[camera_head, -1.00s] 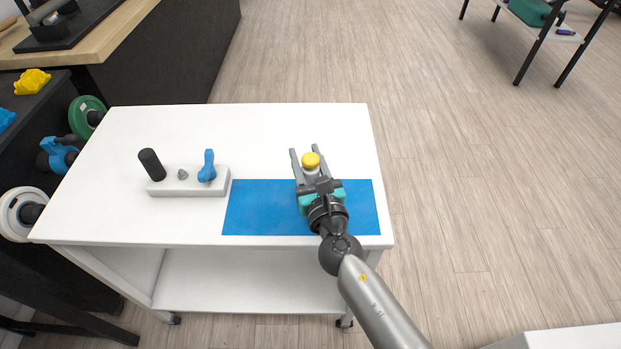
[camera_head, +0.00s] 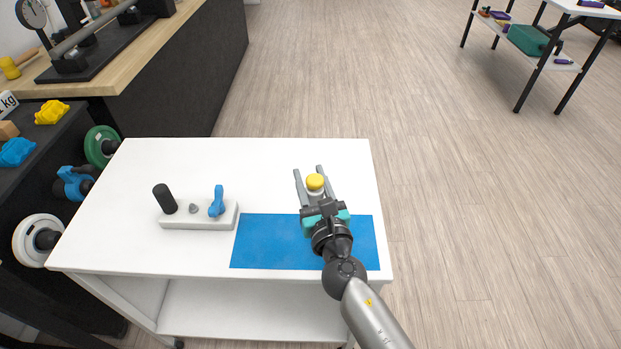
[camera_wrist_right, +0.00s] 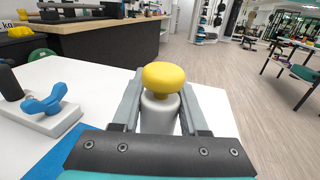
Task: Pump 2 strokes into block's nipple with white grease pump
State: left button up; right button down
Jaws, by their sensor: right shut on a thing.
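The grease pump has a pale grey-white body (camera_wrist_right: 160,114) and a yellow knob (camera_head: 315,181) on top. My right gripper (camera_head: 312,185) is shut on the pump body, with a finger on each side. The pump stands upright in the fingers, and the yellow knob (camera_wrist_right: 167,76) shows large in the right wrist view. Whether its base touches the table is hidden. The white block (camera_head: 198,217) lies on the table to the left of the gripper. It carries a black post (camera_head: 165,199), a small grey nipple (camera_head: 193,208) and a blue wing-shaped piece (camera_head: 216,202). My left gripper is not in view.
A blue mat (camera_head: 275,243) lies on the white table (camera_head: 250,165), partly under my right arm. The table behind the block and mat is clear. A dark rack with weight plates (camera_head: 38,241) stands close at the left edge.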

notch_tip(320, 180, up, 15)
jog(key=p, duration=1.1)
jog(key=shift+p, duration=0.4)
jog(key=shift+f, duration=0.1)
jog(key=c, duration=1)
grip_release()
jog(key=shift+c, duration=0.2)
grip_shut()
